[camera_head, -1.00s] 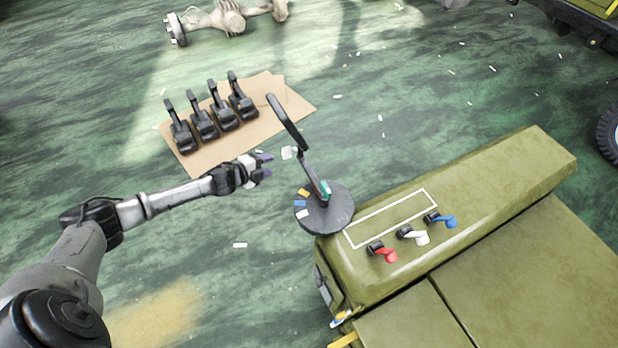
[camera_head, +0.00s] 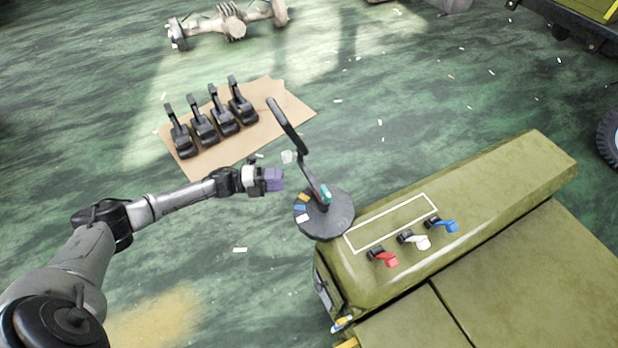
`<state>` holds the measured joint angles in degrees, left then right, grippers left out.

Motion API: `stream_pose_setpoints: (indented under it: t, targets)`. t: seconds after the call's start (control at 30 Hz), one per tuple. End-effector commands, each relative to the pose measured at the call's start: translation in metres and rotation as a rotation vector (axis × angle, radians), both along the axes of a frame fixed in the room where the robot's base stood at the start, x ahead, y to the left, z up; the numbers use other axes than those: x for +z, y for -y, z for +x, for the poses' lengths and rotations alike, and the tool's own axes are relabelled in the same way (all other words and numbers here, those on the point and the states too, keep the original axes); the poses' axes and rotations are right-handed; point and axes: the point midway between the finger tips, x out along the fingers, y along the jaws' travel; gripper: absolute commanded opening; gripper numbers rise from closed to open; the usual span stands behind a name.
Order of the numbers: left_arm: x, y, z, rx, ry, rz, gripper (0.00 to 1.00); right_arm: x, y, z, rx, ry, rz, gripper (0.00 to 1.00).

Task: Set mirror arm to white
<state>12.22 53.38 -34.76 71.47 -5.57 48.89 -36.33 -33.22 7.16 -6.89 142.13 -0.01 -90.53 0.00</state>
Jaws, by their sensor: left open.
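The mirror arm (camera_head: 309,172) rises, tilted, from a dark round disc (camera_head: 340,212) at the near-left end of the olive body panel. A long black mirror head (camera_head: 287,125) tops it. The disc's left rim carries orange, blue and white (camera_head: 303,218) marks. A teal piece (camera_head: 326,194) sits by the arm's foot, with a little red beside it. A small pale piece (camera_head: 287,157) shows left of the arm; I cannot tell whether it is attached. My left gripper (camera_head: 276,180) is open and empty, just left of the arm, with a gap between them. My right gripper is out of view.
Red (camera_head: 386,259), white (camera_head: 415,241) and blue (camera_head: 443,225) levers stand on the olive panel (camera_head: 500,185) beside a white painted rectangle. Several black pedal-like parts (camera_head: 222,118) stand on cardboard (camera_head: 285,98) behind my gripper. An axle part (camera_head: 232,25) lies farther back.

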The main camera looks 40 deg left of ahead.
Motion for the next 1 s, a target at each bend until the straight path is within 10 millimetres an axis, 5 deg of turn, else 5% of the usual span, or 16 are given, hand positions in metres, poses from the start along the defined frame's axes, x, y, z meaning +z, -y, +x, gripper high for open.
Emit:
stream_pose_setpoints:
  t: [0.5,1.0]
  targets:
    - [0.0,0.061,0.057,0.001,0.0,-0.001,0.45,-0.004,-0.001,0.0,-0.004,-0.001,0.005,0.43]
    - [0.0,0.072,0.067,0.002,-0.002,-0.001,0.45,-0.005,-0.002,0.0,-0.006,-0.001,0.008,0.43]
